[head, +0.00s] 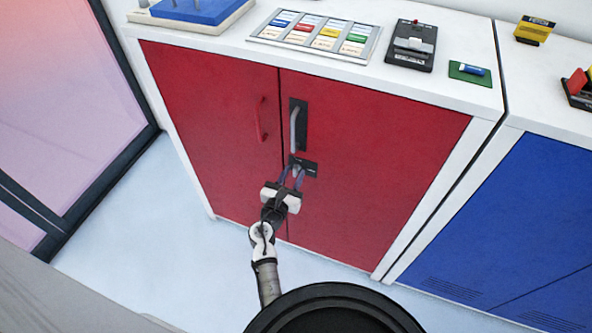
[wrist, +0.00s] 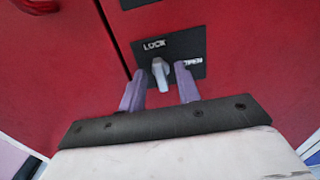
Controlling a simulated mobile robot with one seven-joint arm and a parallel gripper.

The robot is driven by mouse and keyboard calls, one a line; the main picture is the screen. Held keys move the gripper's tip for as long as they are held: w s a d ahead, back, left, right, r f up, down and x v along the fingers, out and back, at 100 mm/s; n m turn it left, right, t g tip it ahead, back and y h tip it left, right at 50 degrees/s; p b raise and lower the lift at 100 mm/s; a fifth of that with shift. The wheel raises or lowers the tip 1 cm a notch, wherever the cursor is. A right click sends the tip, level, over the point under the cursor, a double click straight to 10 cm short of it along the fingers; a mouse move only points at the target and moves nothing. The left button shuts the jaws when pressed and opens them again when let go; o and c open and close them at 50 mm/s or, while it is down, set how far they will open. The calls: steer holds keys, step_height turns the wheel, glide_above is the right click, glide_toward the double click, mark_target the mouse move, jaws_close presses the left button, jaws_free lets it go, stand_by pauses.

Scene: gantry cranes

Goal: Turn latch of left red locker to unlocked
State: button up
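The red locker (head: 375,150) has two shut doors. Its black latch plate (head: 308,167) is on the right door near the seam, and it also shows in the wrist view (wrist: 190,47). A grey latch knob (wrist: 160,73) stands upright below the word LOCK; a second label at the right of the plate is too small to read surely. My gripper (head: 292,171) is in front of the plate. Its two purple fingers (wrist: 160,78) are open, one on each side of the knob, with gaps visible. Whether the tips touch the plate I cannot tell.
A grey handle (head: 298,128) on a black plate is above the latch. A red handle (head: 262,119) is on the left door. A blue locker (head: 530,210) stands at the right. Several items lie on the white top, including a card tray (head: 316,37). Floor is clear at left.

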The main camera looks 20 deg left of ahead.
steer(key=shift+s, duration=0.1)
jaws_close()
steer(key=shift+m+b, duration=0.3)
steer(key=m+b, duration=0.3)
steer(key=shift+f+m, duration=0.15)
steer(key=shift+m, duration=0.25)
steer(key=m+b, duration=0.3)
steer(key=m, duration=0.1)
steer(key=shift+d+f+m, duration=0.1)
steer(key=shift+m, duration=0.2)
steer(key=m+b, duration=0.5)
steer(key=shift+d, duration=0.1)
steer(key=shift+m+b, duration=1.4)
steer(key=shift+m, duration=0.5)
